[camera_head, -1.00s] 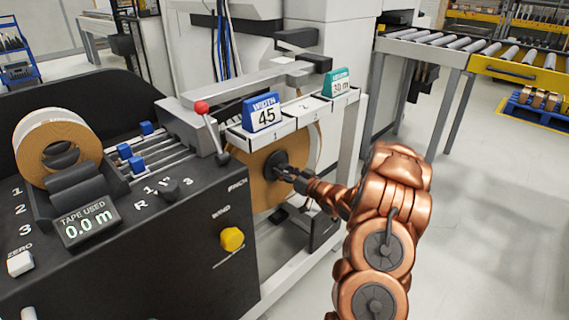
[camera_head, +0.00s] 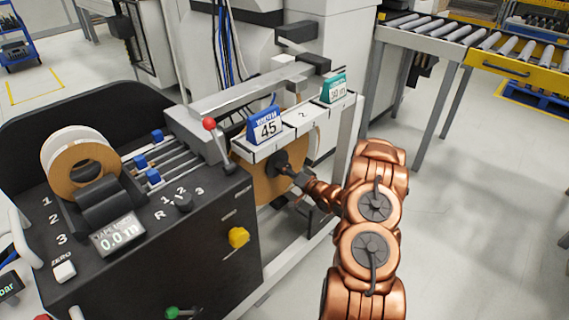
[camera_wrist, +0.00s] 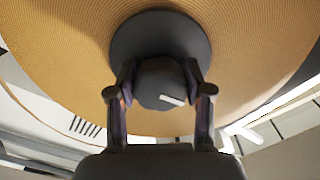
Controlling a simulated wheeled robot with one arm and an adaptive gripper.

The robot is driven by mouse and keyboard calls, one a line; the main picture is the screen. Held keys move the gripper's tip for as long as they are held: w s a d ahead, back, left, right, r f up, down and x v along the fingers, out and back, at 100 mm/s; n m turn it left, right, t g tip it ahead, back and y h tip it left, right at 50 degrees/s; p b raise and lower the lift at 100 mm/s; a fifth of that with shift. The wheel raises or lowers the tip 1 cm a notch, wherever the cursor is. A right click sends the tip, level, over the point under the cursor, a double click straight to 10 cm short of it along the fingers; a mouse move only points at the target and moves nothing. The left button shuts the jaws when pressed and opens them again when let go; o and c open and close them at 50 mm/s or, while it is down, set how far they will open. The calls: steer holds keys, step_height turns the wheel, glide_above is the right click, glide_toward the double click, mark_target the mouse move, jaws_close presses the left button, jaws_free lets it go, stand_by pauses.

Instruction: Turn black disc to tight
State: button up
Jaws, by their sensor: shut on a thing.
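The black disc (camera_wrist: 160,36) sits at the centre of a large brown tape roll (camera_wrist: 250,45) in the wrist view. A dark knob with a pale mark (camera_wrist: 160,85) stands out from the disc. My gripper (camera_wrist: 160,92) is shut on this knob, one finger on each side. In the head view the black disc (camera_head: 269,165) shows on the face of the tape roll (camera_head: 268,190), below the number signs. My gripper (camera_head: 291,176) reaches it from the right. The fingertips are small and partly hidden there.
A black control panel stands at left with a yellow knob (camera_head: 238,237), a red-tipped lever (camera_head: 209,124) and a "0.0 m" display (camera_head: 118,234). Blue "45" (camera_head: 264,125) and green (camera_head: 334,88) signs stand above the roll. A roller conveyor (camera_head: 440,30) is at upper right. The floor at right is clear.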

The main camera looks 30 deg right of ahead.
steer(key=shift+r+m+p, duration=0.1)
steer(key=shift+m+p, duration=0.45)
steer(key=shift+m, duration=0.25)
steer(key=o, duration=1.2)
steer(key=shift+c, duration=0.2)
steer(key=v, duration=1.2)
